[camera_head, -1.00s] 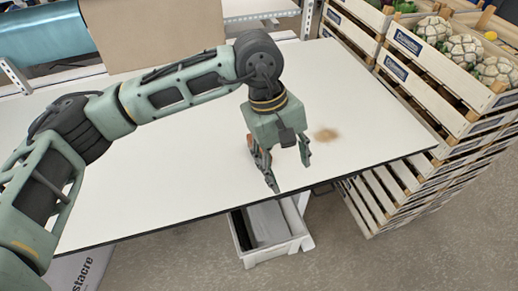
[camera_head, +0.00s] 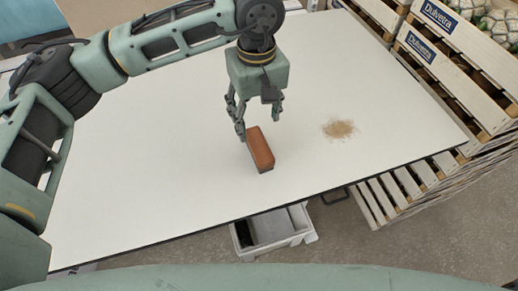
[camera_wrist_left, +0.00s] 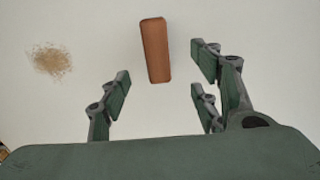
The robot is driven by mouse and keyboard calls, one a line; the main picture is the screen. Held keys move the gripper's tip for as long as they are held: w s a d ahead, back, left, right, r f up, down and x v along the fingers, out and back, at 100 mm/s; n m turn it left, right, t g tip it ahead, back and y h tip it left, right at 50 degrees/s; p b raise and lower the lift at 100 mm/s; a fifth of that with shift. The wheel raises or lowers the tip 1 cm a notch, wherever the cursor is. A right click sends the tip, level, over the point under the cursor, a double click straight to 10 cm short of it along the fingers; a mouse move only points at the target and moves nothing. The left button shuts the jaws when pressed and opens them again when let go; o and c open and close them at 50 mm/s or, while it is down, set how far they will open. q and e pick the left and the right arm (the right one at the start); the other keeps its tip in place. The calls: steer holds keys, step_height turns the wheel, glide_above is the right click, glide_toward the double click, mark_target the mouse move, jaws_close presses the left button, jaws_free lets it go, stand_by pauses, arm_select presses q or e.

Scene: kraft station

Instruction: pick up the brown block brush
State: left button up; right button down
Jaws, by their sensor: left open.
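The brown block brush (camera_head: 260,150) lies on the white table, below and just in front of my left gripper (camera_head: 258,118) in the head view. It is a long, narrow reddish-brown block. In the left wrist view, the brush (camera_wrist_left: 156,50) lies lengthwise at the top middle, ahead of my left gripper (camera_wrist_left: 160,82). The gripper's fingers are spread apart with nothing between them, and the brush's near end lies close to the gap between the fingertips. My right gripper is not in view.
A patch of brown crumbs (camera_head: 340,129) lies on the white table (camera_head: 150,190) right of the brush. Wooden crates (camera_head: 440,50) stand at the right edge. A grey bin (camera_head: 272,232) is below the front edge. Table around the brush is clear.

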mark_target(259, 144)
arm_select(q)
step_height(259, 144, down, 4)
steer(key=b, duration=0.2)
steer(key=shift+w+r+b, duration=0.1)
steer(key=shift+w+b, duration=0.05)
steer(key=shift+b, duration=0.2)
steer(key=shift+f, duration=0.2)
step_height(259, 144, down, 2)
steer(key=shift+f+p, duration=0.15)
steer(key=shift+p, duration=0.5)
steer(key=f+p, duration=0.1)
steer(key=f, duration=0.1)
steer(key=f+p, duration=0.1)
steer(key=f, duration=0.1)
steer(key=shift+w+d+f+p, duration=0.1)
steer(key=shift+d+f+p, duration=0.1)
steer(key=shift+p, duration=0.15)
steer(key=shift+f, duration=0.4)
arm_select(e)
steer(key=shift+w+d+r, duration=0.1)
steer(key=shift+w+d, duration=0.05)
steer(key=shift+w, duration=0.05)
arm_select(q)
steer(key=shift+c, duration=0.4)
steer(key=c, duration=1.3)
steer(key=shift+o, duration=0.2)
